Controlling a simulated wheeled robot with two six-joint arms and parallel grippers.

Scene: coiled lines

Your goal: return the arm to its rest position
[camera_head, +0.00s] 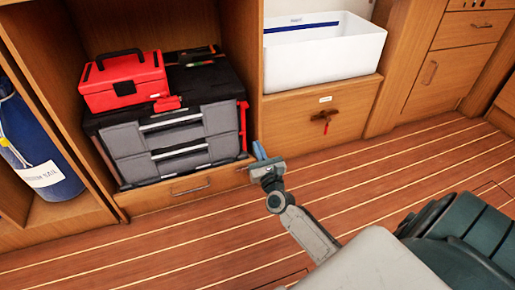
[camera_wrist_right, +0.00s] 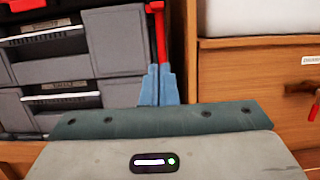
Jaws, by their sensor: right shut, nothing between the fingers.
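My right gripper (camera_head: 259,150) reaches out over the wood floor in the head view, in front of the shelf unit. Its two blue fingers also show side by side in the right wrist view (camera_wrist_right: 159,86), shut with nothing between them. In the wrist view they stand in front of the toolbox's right edge and a red upright bar (camera_wrist_right: 159,35). I cannot tell how far the fingertips are from these. My left gripper is not in view.
A black and grey toolbox (camera_head: 180,145) with a red case (camera_head: 122,85) on top stands in the left compartment. A white bin (camera_head: 325,55) sits on a shelf above a wooden drawer (camera_head: 290,120). A blue cylinder (camera_head: 35,140) is far left. The striped floor (camera_head: 170,240) is clear.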

